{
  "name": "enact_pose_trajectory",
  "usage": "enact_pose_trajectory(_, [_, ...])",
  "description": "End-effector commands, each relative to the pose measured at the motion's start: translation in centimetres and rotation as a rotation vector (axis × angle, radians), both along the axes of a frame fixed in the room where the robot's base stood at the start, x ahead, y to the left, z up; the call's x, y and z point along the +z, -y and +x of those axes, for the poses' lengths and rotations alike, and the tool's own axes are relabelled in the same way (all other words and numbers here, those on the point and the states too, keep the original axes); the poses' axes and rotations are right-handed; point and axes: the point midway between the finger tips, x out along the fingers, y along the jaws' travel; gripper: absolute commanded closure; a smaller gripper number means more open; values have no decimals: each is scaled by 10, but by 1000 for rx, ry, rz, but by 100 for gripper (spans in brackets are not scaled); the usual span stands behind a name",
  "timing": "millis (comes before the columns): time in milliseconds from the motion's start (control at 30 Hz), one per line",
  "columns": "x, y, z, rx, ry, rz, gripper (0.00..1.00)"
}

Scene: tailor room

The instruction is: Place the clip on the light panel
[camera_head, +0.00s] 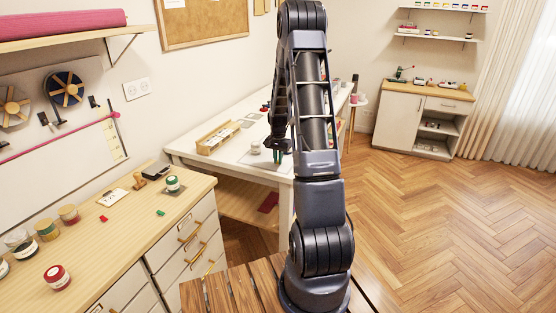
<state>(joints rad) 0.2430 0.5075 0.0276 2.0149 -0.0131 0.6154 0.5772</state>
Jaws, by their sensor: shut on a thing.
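My gripper (278,153) points down over the front part of the white table, partly hidden by my own arm. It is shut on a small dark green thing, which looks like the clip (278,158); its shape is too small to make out. A flat pale panel (250,162), which looks like the light panel, lies on the table just below and left of my gripper. I cannot tell whether the clip touches it. A small white-and-grey jar (256,148) stands beside my gripper on the left.
A wooden tray (218,138) lies on the white table (185,151) to the left. The wooden counter (125,235) at left holds several jars, a green piece (161,212) and a red piece (104,218). Open floor (440,220) lies at right.

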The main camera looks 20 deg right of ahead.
Motion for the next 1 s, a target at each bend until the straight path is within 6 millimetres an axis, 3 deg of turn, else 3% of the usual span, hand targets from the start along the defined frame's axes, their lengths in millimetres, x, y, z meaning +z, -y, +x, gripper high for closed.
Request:
enact_pose_trajectory(133, [-3, 0, 0, 0, -1, 0, 100])
enact_pose_trajectory(167, [-3, 0, 0, 0, 0, 0, 85])
enact_pose_trajectory(267, [-2, 0, 0, 0, 0, 0, 67])
enact_pose_trajectory(667, [5, 0, 0, 0, 1, 0, 67])
enact_pose_trajectory(1000, [64, 1, 0, 0, 4, -1, 67])
